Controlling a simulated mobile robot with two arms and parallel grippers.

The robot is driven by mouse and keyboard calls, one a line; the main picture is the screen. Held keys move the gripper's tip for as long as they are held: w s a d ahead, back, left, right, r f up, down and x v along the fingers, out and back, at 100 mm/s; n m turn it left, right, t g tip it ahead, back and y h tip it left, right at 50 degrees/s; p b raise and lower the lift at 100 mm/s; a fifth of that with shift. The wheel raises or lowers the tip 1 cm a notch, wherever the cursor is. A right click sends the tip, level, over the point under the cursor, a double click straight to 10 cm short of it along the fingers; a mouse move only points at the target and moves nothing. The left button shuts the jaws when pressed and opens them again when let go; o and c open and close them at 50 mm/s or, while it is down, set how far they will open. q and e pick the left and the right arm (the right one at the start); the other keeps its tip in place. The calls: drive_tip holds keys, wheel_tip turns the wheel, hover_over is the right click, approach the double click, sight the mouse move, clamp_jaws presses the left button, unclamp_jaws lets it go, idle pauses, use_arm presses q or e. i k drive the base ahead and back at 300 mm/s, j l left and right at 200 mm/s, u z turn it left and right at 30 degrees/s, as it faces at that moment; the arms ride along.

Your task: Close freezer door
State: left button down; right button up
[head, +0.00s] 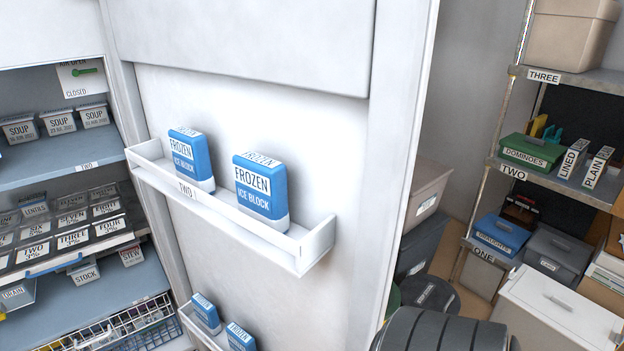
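The white freezer door (330,130) stands open, its inner face toward me and its free edge to the right. Its upper rack (315,245) is labelled TWO and holds two blue-and-white frozen ice blocks (192,158) (262,190). A lower rack (190,325) holds two more ice blocks (205,312) (240,337). The freezer interior (60,158) is exposed at the left, with soup tubs (58,122) on a shelf and several numbered containers (73,238) below. Neither of my grippers is visible.
A storage rack (565,185) with boxes stands at the right, beyond the door. A white lidded box (560,305) is at the lower right. A dark ribbed rounded form (440,332) at the bottom edge overlaps the view by the door; I cannot tell what it is.

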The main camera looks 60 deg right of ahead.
sight(333, 92)
drive_tip(key=k+l, duration=0.3)
drive_tip(key=l, duration=0.15)
drive_tip(key=k+l+u, duration=0.1)
drive_tip(key=k+l, duration=0.15)
drive_tip(key=l, duration=0.25)
drive_tip(key=k+l, duration=0.35)
drive_tip(key=i+l, duration=0.1)
drive_tip(key=l, duration=0.4)
drive_tip(key=i+l+u, duration=0.1)
drive_tip(key=l, duration=0.4)
drive_tip(key=i+l, duration=0.15)
drive_tip(key=l, duration=0.35)
drive_tip(key=u, duration=0.05)
